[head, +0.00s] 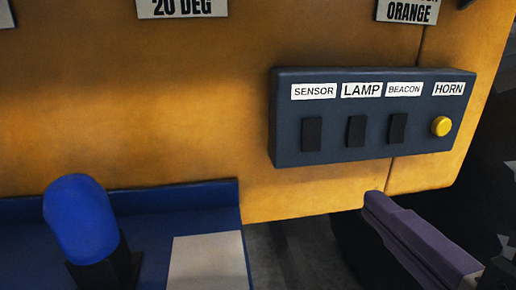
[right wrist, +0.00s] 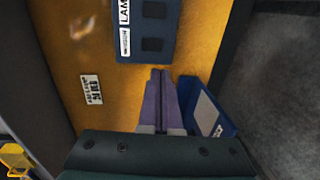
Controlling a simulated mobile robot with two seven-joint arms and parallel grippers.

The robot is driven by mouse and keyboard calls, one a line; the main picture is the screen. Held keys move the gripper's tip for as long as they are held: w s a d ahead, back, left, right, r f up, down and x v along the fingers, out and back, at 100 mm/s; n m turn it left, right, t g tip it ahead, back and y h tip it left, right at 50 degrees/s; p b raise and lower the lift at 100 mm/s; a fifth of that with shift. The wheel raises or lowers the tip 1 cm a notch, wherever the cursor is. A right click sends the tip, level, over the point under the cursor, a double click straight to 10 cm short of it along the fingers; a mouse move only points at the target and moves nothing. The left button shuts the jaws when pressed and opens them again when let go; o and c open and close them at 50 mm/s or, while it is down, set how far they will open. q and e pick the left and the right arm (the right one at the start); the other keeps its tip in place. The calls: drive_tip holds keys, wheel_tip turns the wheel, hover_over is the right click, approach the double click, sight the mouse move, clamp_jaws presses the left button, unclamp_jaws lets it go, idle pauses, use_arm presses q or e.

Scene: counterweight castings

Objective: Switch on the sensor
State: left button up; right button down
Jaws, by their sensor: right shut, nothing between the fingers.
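A dark blue-grey switch box (head: 372,116) is mounted on the orange panel. It carries labels SENSOR, LAMP, BEACON and HORN. The black sensor switch (head: 311,134) sits under the SENSOR label (head: 313,91); I cannot tell its setting. In the right wrist view the sensor switch (right wrist: 152,44) shows beside its label, just beyond my fingertips. My right gripper (head: 374,200) is shut and empty, below the box and to the right of the sensor switch in the head view. Its two purple-grey fingers (right wrist: 160,73) lie together in the wrist view. My left gripper is not in view.
The box also has a lamp switch (head: 356,131), a beacon switch (head: 397,128) and a yellow horn button (head: 440,126). A blue ledge (head: 170,197) with a light plate (head: 209,262) and a rounded blue knob (head: 80,217) stands lower left. Orange panel left of the box is clear.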

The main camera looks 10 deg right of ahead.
sight(312, 149)
drive_tip(key=w+p, duration=0.1)
drive_tip(key=w, duration=0.3)
drive_tip(key=w+f, duration=0.1)
drive_tip(key=w, duration=0.3)
drive_tip(key=w+p, duration=0.1)
drive_tip(key=w, duration=0.3)
drive_tip(key=shift+w+a+f+p, duration=0.2)
drive_tip(key=shift+w+p, duration=0.1)
drive_tip(key=shift+w, duration=0.1)
drive_tip(key=shift+w+f, duration=0.1)
drive_tip(key=shift+w, duration=0.3)
